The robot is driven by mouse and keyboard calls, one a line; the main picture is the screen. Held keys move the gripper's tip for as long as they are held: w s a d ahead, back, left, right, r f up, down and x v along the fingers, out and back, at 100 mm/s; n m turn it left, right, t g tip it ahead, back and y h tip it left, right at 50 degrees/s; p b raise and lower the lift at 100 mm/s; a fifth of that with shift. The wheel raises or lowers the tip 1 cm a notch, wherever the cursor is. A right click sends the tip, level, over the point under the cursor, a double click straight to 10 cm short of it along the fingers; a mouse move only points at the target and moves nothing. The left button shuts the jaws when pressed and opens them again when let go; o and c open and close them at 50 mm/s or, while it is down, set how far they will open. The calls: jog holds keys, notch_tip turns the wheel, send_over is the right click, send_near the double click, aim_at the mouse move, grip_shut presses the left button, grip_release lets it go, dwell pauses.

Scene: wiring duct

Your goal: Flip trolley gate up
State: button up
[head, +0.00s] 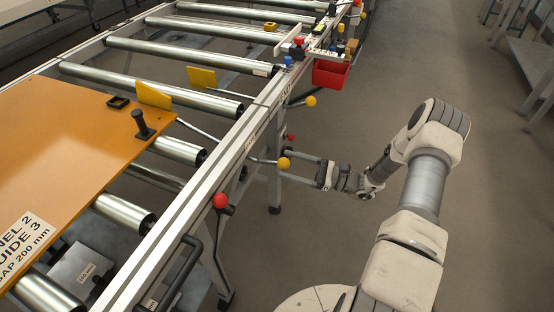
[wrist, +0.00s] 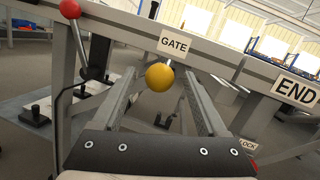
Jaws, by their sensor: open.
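The gate handle is a lever with a yellow ball knob (head: 283,163) on the side rail of the roller conveyor. In the wrist view the yellow knob (wrist: 160,76) sits just below a white GATE label (wrist: 172,44). My gripper (head: 301,168) is open beside the rail, its fingers pointing at the knob. In the wrist view the two fingers of my gripper (wrist: 165,95) lie on either side of the knob; I cannot tell whether they touch it. A yellow plate (head: 153,95) stands by the orange panel, joined to a thin rod; a second yellow plate (head: 201,77) stands farther back.
A red ball lever (head: 220,201) is on the rail nearer me, and another yellow knob (head: 311,101) is farther along. An orange panel (head: 62,130) lies on the rollers. A red bin (head: 330,74) hangs from the rail.

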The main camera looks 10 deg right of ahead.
jog(key=p+v, duration=0.1)
jog(key=v, duration=1.1)
jog(key=shift+d, duration=0.15)
jog(key=s+a+r+n+g+h, duration=0.2)
jog(key=a+r+n+g+h, duration=0.25)
jog(key=r, duration=0.45)
jog(key=s+a+r+n+g+h, duration=0.25)
jog(key=a+r+n+g, duration=0.2)
jog(key=r, duration=0.35)
jog(key=s+a+r+n+t+h, duration=0.3)
jog(key=s+r+n+h, duration=0.3)
jog(key=s+r, duration=0.15)
jog(key=s+a+r+n+t+h, duration=0.3)
jog(key=s+r+n+h, duration=0.2)
jog(key=s+r, duration=0.25)
notch_tip(320, 180, up, 20)
jog(key=p, duration=2)
jog(key=shift+s+d+r, duration=0.15)
